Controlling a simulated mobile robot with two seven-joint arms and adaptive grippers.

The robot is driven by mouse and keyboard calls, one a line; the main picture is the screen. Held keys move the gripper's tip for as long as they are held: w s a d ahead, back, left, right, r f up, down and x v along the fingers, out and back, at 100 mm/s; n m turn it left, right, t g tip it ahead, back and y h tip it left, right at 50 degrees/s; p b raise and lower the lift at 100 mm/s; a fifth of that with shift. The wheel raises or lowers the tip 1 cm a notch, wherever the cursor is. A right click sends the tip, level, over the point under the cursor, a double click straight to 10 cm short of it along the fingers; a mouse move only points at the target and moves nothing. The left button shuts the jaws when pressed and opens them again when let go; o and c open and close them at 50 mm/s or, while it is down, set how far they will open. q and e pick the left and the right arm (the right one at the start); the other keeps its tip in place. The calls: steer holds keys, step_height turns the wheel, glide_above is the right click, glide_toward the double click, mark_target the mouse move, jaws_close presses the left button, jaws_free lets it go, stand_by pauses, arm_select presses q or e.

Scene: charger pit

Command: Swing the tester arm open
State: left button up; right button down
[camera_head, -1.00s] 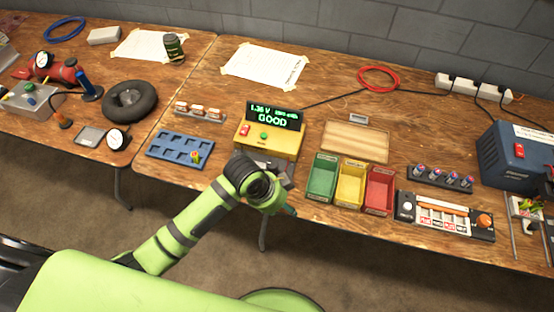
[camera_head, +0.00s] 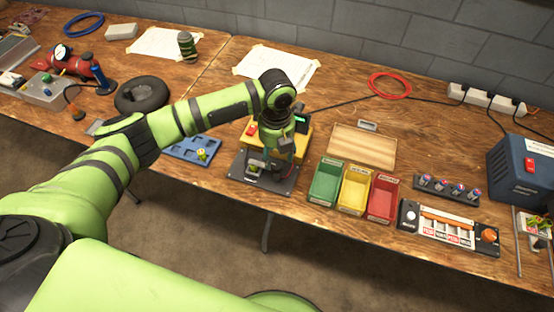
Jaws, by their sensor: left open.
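The battery tester is a yellow box (camera_head: 303,139) with a dark display on top, at the middle of the bench in the head view. A dark base plate (camera_head: 282,187) lies in front of it, with a small yellow-green item (camera_head: 253,167) on its left part. My left gripper (camera_head: 268,163) points down over the plate, right in front of the yellow box, with its jaws open. My left arm and gripper hide most of the tester's face and display. The tester arm cannot be made out clearly behind the gripper. My right gripper is out of view.
Green (camera_head: 325,183), yellow (camera_head: 354,189) and red (camera_head: 383,199) bins stand right of the tester. A blue tray (camera_head: 187,147) lies to its left, partly behind my arm. A wooden board (camera_head: 361,147) lies behind the bins. A blue machine (camera_head: 520,168) stands far right.

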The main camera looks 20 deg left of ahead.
mark_target(277, 165)
arm_select(q)
steer(key=shift+f, duration=2.1)
jaws_close()
steer(key=shift+d+r+p, duration=0.1)
steer(key=shift+p, duration=0.2)
